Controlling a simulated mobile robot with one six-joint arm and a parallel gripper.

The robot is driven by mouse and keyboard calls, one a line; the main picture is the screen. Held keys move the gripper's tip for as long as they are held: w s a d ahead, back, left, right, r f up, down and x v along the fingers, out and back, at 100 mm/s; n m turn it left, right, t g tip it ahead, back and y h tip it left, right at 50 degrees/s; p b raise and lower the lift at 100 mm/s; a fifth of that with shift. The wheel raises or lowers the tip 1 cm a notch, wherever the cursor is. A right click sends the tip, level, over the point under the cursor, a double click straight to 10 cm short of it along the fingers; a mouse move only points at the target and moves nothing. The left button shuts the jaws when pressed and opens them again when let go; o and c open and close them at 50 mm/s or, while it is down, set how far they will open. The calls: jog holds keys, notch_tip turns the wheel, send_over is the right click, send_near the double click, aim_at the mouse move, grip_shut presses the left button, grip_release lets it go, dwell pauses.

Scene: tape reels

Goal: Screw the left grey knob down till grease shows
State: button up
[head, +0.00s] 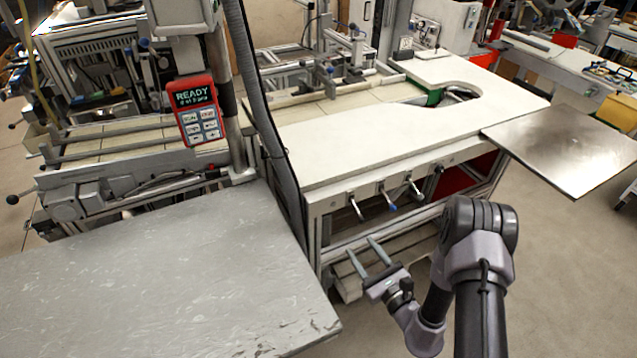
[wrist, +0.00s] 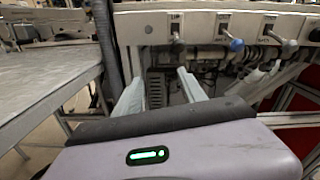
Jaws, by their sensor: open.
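The front panel (head: 335,198) of the white-topped bench carries a row of small handles. The leftmost grey one (head: 356,207), which I take as the left grey knob, hangs down from the panel; in the wrist view its grey shaft (wrist: 176,35) is at upper centre. To its right are a blue-tipped handle (head: 387,200) and another grey one (head: 414,189). My gripper (head: 361,247) is open and empty, below the panel and apart from the handles. Its two fingers also show in the wrist view (wrist: 160,78). I cannot make out any grease.
A grey table (head: 150,285) fills the lower left. A grey hose (head: 268,115) runs down beside the bench's left corner. A red control box (head: 199,108) reading READY stands behind. A metal plate (head: 570,148) juts out at right. Hoses and fittings (wrist: 205,62) lie under the panel.

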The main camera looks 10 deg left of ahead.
jog(key=d+b+x, duration=0.1)
jog(key=b+x, duration=0.3)
jog(key=x, duration=1.2)
jog(key=shift+w+a+f, duration=0.2)
jog(key=shift+w, duration=0.35)
grip_shut()
